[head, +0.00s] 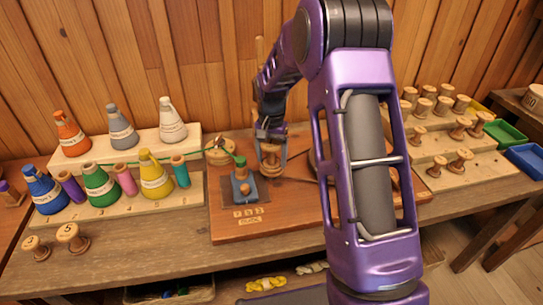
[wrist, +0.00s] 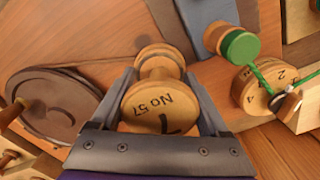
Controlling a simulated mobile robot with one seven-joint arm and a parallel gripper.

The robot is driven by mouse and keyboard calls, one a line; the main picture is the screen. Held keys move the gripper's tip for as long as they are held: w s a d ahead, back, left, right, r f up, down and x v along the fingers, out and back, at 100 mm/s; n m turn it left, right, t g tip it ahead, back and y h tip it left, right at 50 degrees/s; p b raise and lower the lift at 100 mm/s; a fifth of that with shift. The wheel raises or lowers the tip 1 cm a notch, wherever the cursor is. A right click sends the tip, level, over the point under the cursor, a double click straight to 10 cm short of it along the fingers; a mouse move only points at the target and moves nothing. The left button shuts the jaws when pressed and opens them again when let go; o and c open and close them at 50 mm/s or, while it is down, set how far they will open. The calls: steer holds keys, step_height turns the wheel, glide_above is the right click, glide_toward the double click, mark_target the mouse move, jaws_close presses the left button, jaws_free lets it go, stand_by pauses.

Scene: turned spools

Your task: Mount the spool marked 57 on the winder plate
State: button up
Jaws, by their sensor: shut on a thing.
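The spool marked No 57 (wrist: 160,108) is pale turned wood, its lettered end facing the wrist camera. My gripper (wrist: 161,76) is shut on it, one finger on each side. In the head view my gripper (head: 270,138) holds the spool (head: 270,158) over the wooden board (head: 280,222), right of the blue block. I cannot tell whether its lower end touches anything. A dark round plate (wrist: 55,105), likely the winder plate, lies left of the spool in the wrist view, apart from it. In the head view my arm mostly hides that area.
A blue block with a green knob (head: 242,187) and a numbered wooden dial (head: 220,152) with green thread stand close left of my gripper. Coloured cones (head: 100,187) fill the left racks. Several spools (head: 440,110) stand on stepped racks at right, beside green and blue bins (head: 505,134).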

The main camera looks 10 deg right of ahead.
mark_target(271, 143)
steer(key=shift+f, duration=0.2)
steer(key=o, duration=1.1)
steer(key=shift+r+p, duration=2.6)
steer(key=shift+r, duration=2.9)
